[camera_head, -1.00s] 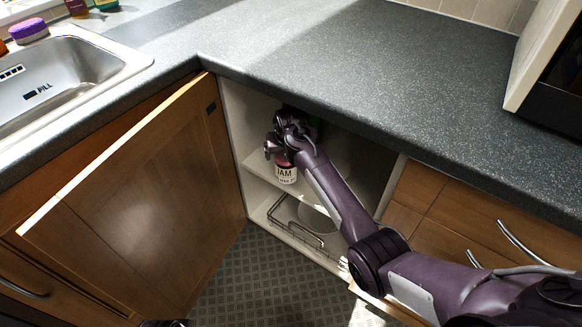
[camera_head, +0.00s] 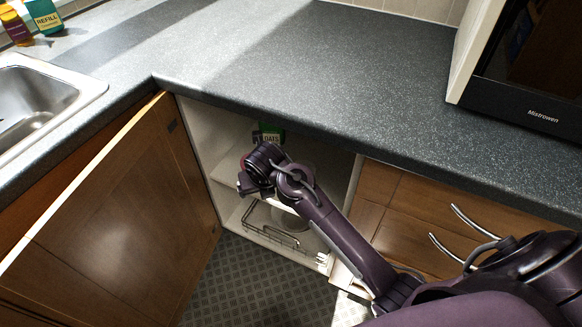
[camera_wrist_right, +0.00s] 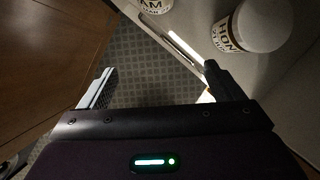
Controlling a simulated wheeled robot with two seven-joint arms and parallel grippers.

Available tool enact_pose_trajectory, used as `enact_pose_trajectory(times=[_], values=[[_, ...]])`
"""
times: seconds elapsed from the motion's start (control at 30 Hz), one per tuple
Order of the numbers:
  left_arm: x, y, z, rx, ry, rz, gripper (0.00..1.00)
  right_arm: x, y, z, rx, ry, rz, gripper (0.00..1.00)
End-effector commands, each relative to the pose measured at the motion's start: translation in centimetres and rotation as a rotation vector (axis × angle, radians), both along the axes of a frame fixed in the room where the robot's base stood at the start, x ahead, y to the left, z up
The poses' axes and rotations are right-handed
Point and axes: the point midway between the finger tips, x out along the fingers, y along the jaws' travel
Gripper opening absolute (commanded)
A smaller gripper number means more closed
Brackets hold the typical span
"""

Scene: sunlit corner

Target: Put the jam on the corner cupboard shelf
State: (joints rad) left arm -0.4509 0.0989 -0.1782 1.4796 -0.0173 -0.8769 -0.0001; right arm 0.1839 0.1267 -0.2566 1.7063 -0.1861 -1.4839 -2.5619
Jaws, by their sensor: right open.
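The jam jar (camera_wrist_right: 154,5) shows at the top edge of the right wrist view, with part of its white label visible and its top cut off. It appears to stand on the pale cupboard shelf (camera_wrist_right: 185,18), near the front edge. In the head view my gripper and arm hide it. My right gripper (camera_head: 247,174) is at the cupboard's opening, in front of the shelf. In the right wrist view its fingers (camera_wrist_right: 158,86) are spread apart, with only floor between them, clear of the jam. My left gripper is not in view.
A honey jar (camera_wrist_right: 262,25) stands right of the jam. A green oats pack (camera_head: 270,134) is deeper in the cupboard. The open wooden door (camera_head: 115,215) stands left, the worktop (camera_head: 330,75) overhangs above, and a wire rack (camera_head: 275,232) lies below.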

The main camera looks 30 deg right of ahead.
Motion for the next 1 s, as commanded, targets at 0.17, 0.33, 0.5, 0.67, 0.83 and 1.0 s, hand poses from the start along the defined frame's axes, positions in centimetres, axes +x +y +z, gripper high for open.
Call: enact_pose_trajectory(times=[0.17,0.33,0.5,0.67,0.83,1.0], values=[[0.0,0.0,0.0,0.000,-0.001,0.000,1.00,-0.9,0.0,-2.0,0.059,0.013,-0.120,0.87],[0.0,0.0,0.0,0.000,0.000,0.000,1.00,-4.5,-0.1,-8.0,0.247,0.052,-0.553,0.87],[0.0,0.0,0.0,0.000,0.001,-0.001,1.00,-9.7,-0.5,-14.8,0.445,0.092,-1.125,0.87],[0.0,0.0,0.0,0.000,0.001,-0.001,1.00,-15.5,-1.1,-20.5,0.588,0.109,-1.678,0.87],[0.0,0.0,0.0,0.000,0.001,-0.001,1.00,-21.9,-1.8,-25.2,0.690,0.089,-2.222,0.87],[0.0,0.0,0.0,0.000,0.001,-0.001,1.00,-26.3,-2.3,-27.7,0.740,0.049,-2.576,0.87]])
